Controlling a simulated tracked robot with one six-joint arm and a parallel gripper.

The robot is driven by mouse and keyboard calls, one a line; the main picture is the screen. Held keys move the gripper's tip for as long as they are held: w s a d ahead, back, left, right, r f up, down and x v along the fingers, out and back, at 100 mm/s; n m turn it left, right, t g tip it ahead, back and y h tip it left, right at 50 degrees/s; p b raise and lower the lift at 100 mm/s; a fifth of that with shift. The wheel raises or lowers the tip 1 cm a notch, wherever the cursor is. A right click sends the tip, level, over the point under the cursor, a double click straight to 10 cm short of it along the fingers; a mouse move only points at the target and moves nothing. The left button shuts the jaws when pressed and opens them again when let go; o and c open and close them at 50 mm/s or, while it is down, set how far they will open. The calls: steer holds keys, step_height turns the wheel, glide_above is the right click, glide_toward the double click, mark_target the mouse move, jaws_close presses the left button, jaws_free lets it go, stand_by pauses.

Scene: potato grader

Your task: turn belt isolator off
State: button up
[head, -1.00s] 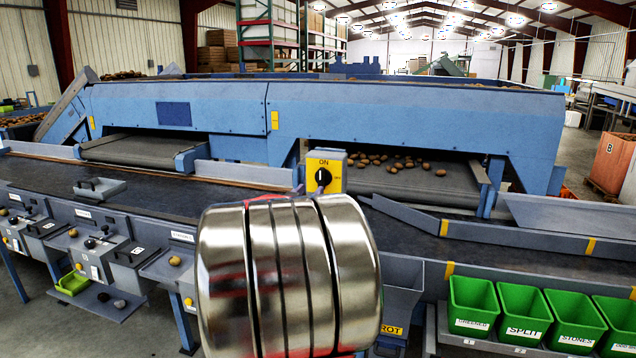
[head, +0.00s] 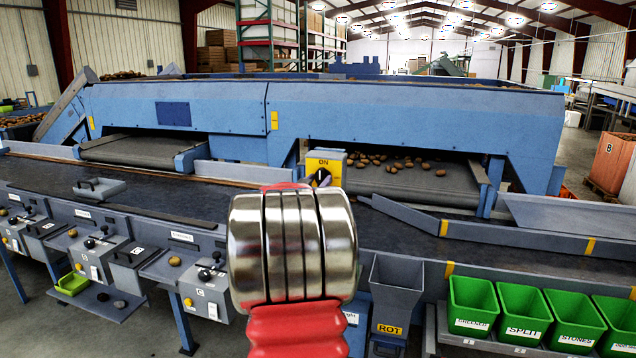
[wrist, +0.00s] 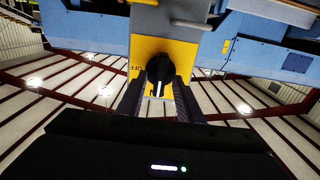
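The belt isolator is a yellow box (head: 325,164) with a black rotary knob, standing behind the belt in the head view. ON is printed at its top; my arm partly hides its lower half. In the wrist view, which looks upside down, the black knob (wrist: 159,68) sits on the yellow face (wrist: 178,48), with OFF lettering at its left. The knob's white mark points down the picture, toward the roof. My gripper (wrist: 157,84) is open, its two dark fingers on either side of the knob's lower part. I cannot tell whether they touch it.
A dark belt (head: 210,205) runs across in front of the blue grader (head: 400,120). Potatoes (head: 385,161) lie on the outfeed behind the isolator. Several green bins (head: 472,305) and a grey ROT chute (head: 396,285) stand at front right. Sloped metal guards flank the belt.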

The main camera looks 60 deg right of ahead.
steer(key=shift+c, duration=0.5)
jaws_close()
steer(key=shift+m, duration=0.4)
steer(key=m, duration=0.3)
steer(key=shift+s+m, duration=0.1)
steer(key=shift+m, duration=0.2)
steer(key=m, duration=0.4)
steer(key=shift+s+f, duration=0.1)
steer(key=m, duration=0.5)
steer(key=shift+s+f, duration=0.1)
steer(key=shift+f, duration=0.05)
steer(key=m, duration=0.4)
steer(key=shift+f+m, duration=0.25)
steer(key=shift+m, duration=0.05)
